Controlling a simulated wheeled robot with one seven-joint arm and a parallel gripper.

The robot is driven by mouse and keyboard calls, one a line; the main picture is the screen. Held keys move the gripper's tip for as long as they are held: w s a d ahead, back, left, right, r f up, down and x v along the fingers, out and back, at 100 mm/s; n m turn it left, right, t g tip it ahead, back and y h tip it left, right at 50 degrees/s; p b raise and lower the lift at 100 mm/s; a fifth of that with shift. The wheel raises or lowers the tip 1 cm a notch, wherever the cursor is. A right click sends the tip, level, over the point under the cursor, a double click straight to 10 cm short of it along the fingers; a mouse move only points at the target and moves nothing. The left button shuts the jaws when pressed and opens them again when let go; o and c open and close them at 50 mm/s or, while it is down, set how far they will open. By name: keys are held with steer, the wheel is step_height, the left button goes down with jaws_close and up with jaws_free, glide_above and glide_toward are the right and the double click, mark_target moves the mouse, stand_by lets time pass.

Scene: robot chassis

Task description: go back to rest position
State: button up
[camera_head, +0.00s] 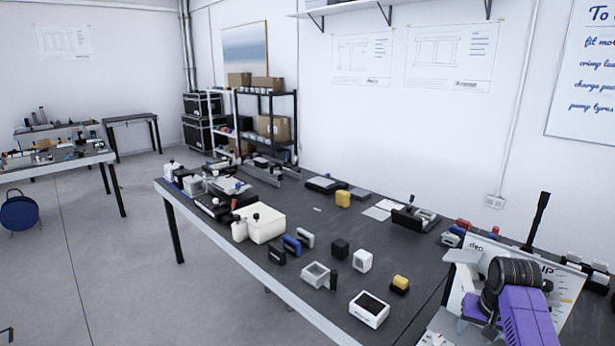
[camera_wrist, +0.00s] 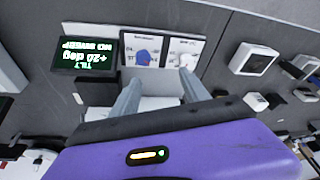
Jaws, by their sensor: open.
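My gripper (camera_wrist: 158,88) shows in the wrist view with its two grey fingers apart and nothing held between them. The fingers point at a pale surface below a display board. In the head view my purple and black arm is at the lower right, over the near right end of the long dark workbench (camera_head: 345,222). There the arm hides part of a white printed board (camera_head: 478,246), and the fingertips are hard to make out.
Open floor (camera_head: 110,260) lies left of the bench.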

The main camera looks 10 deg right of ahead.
steer(key=a+n+t+h, duration=0.2)
steer(key=a+t, duration=0.4)
steer(key=t, duration=0.3)
steer(key=s+a+n+t+b, duration=0.1)
steer(key=s+a+t+b, duration=0.15)
steer(key=s+a, duration=0.95)
steer(key=s+a+r+n+y, duration=0.1)
steer(key=s+a, duration=0.2)
steer(key=s, duration=0.8)
steer(key=s+a+r+n+y+b, duration=0.1)
steer(key=s+a+r, duration=0.1)
steer(key=s, duration=1)
steer(key=s+a+r+n+y, duration=0.1)
steer(key=s+a, duration=0.3)
steer(key=s, duration=0.7)
steer(key=shift+s+a+r, duration=0.25)
steer(key=shift+r, duration=0.25)
